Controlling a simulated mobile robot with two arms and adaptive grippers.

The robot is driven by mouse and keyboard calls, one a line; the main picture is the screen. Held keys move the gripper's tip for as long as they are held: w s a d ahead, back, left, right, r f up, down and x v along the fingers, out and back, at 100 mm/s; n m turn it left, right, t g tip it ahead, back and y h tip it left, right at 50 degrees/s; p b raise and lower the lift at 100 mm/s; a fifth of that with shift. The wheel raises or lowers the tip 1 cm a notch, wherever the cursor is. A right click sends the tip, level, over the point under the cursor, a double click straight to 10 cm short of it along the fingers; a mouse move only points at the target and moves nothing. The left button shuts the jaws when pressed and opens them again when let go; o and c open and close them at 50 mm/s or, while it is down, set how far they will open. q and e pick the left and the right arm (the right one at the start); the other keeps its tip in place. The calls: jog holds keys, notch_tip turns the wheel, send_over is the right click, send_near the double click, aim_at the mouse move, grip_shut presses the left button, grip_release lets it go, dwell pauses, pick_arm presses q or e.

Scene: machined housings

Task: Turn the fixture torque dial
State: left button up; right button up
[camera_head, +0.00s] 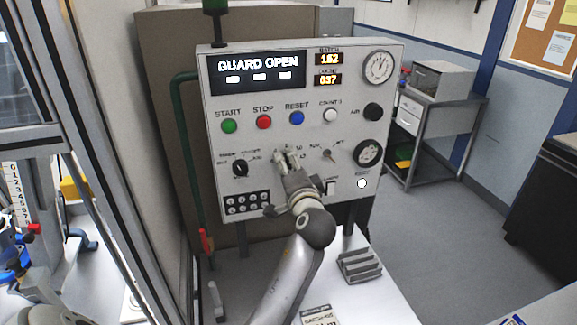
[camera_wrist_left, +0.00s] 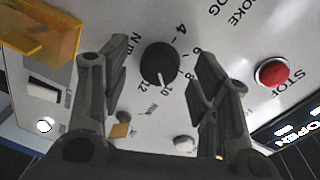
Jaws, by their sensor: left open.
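The fixture torque dial (camera_wrist_left: 160,63) is a round black knob on the grey panel, ringed by numbers and marked N m. Its white pointer line points near the 10 to 12 marks in the left wrist view. My left gripper (camera_wrist_left: 161,80) is open, with one finger to each side of the dial; I cannot tell whether either touches it. In the head view the left gripper (camera_head: 288,160) is at the middle of the panel (camera_head: 215,145) and hides the dial. My right gripper is not in view.
A red STOP button (camera_wrist_left: 272,72) is close beside the dial, and an orange cover (camera_wrist_left: 45,30) is at the other side. A grey slotted block (camera_head: 359,266) lies on the white table below.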

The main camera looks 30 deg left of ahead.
pick_arm(q)
jog(key=v, duration=0.6)
jog(key=shift+s, duration=0.2)
jog(key=shift+d, duration=0.1)
